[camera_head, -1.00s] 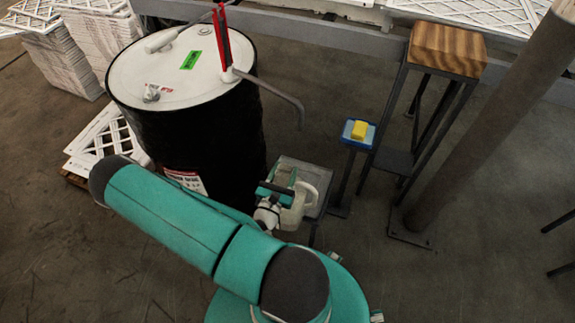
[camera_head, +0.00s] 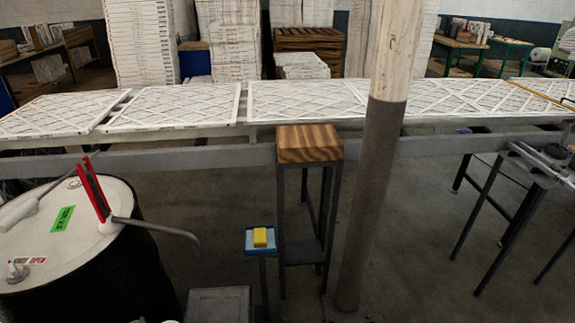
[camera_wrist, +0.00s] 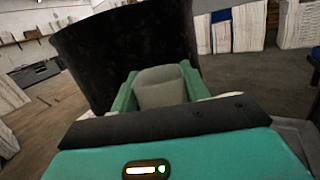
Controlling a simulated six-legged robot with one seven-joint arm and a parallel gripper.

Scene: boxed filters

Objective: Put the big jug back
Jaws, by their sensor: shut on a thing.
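In the wrist view, my gripper (camera_wrist: 158,93) has its green fingers closed on a pale grey-beige piece of the big jug (camera_wrist: 160,86). Only this rounded part shows between the fingers; the rest of the jug is hidden behind the gripper's body. The black drum (camera_wrist: 130,45) stands just beyond. In the head view my gripper and nearly all of the jug lie below the bottom edge. Whether the jug touches anything underneath cannot be seen.
A small grey stand (camera_head: 220,306) is cut off at the bottom of the head view, right of the drum. A post with a blue tray and yellow sponge (camera_head: 260,237), a wood-topped stand (camera_head: 308,144) and a round column (camera_head: 372,190) stand further right.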

